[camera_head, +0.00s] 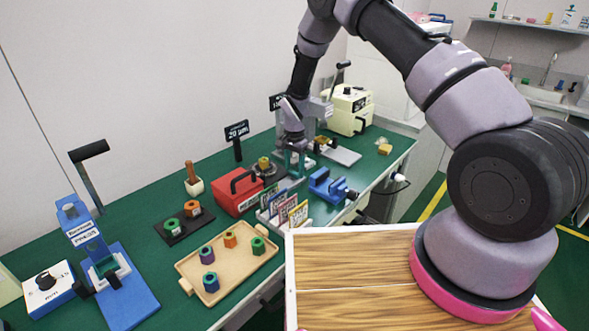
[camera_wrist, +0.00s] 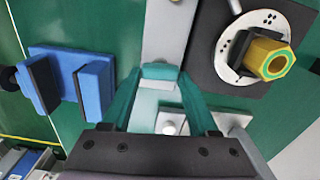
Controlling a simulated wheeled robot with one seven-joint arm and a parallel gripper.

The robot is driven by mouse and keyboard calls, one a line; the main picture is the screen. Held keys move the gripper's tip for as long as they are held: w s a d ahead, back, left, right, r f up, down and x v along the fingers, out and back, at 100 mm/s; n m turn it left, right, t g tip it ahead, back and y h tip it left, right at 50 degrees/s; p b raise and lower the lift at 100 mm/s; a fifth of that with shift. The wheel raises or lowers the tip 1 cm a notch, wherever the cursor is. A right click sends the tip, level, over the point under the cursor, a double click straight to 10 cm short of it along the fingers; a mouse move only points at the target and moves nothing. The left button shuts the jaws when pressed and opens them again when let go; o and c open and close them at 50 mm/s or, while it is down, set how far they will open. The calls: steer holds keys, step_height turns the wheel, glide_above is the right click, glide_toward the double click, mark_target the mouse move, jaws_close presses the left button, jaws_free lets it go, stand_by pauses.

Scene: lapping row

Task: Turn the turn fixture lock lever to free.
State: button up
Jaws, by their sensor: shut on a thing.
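The turn fixture is a pale marked disc (camera_wrist: 250,45) on a dark square base, with a yellow hexagonal part (camera_wrist: 268,60) standing in it. In the head view this yellow part (camera_head: 263,163) stands left of my gripper. A grey rod (camera_wrist: 235,5) shows at the disc's upper edge, cut off by the frame; I cannot tell if it is the lock lever. My gripper (camera_wrist: 160,74), with teal fingers, is left of the disc. It is shut on a small teal piece between its fingertips. I cannot tell whether this belongs to the lever. The head view mostly hides the grip.
A blue vise (camera_head: 328,186) stands near the gripper. A red box (camera_head: 238,191), upright cards (camera_head: 290,210) and a tray (camera_head: 232,282) of coloured parts are left of it. A cream machine (camera_head: 350,108) stands behind. Bare green tabletop (camera_head: 150,200) shows farther left.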

steer(key=n, duration=0.4)
steer(key=shift+w+a, duration=0.1)
steer(key=n, duration=0.4)
steer(key=shift+a+n, duration=0.1)
steer(key=shift+n, duration=0.2)
steer(key=n, duration=0.4)
steer(key=shift+a+n, duration=0.15)
steer(key=shift+n, duration=1.95)
steer(key=o, duration=1.4)
steer(key=shift+r, duration=0.1)
